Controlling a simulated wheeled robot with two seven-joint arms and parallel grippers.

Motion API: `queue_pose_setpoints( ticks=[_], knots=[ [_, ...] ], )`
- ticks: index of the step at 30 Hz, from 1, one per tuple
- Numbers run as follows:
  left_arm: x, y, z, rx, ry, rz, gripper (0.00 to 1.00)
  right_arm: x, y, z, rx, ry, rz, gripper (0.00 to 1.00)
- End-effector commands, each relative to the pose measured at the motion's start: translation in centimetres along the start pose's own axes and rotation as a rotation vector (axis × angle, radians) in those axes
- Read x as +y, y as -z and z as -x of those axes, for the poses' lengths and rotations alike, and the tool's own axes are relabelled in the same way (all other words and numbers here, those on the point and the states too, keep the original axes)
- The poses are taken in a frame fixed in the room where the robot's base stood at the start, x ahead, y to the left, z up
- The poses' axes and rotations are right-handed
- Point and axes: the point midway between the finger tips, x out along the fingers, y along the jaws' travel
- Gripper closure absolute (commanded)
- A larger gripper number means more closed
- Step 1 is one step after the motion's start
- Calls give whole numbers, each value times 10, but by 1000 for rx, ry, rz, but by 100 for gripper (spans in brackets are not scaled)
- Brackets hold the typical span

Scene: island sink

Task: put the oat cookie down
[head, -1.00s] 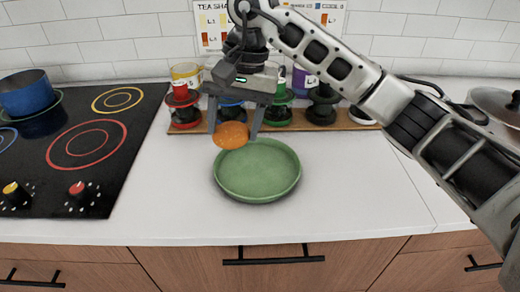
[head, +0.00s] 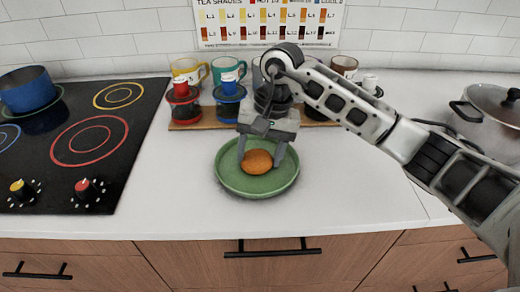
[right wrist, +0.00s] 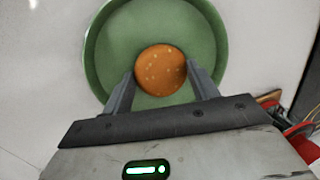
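The oat cookie (head: 257,162), round and orange-brown, is between the two fingers of my right gripper (head: 260,160). In the right wrist view the cookie (right wrist: 161,70) shows light specks, and the fingertips (right wrist: 160,74) meet its two sides. The green round dish (head: 230,183) is directly under the cookie on the white counter; its rim (right wrist: 91,60) surrounds the cookie in the wrist view. The cookie is low over the dish floor; I cannot tell whether it touches. My left gripper is not in view.
A black cooktop (head: 130,150) with a blue pot (head: 28,92) is at the left. Behind the dish is a wooden board (head: 185,126) with red and blue canisters, with mugs behind it. The counter (head: 165,200) left of the dish is clear.

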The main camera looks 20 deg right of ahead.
Motion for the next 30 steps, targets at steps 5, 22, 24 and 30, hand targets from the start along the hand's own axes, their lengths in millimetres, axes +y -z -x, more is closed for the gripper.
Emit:
queue_pose_setpoints(
  ticks=[5,22,24,30],
  knots=[
    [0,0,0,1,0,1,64,0,0,0,0,-1,0,19],
    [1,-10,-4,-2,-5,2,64,0,1,66,6,2,0,19],
    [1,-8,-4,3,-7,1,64,0,1,81,6,2,0,19],
    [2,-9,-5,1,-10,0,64,0,1,111,2,0,-1,19]
  ],
)
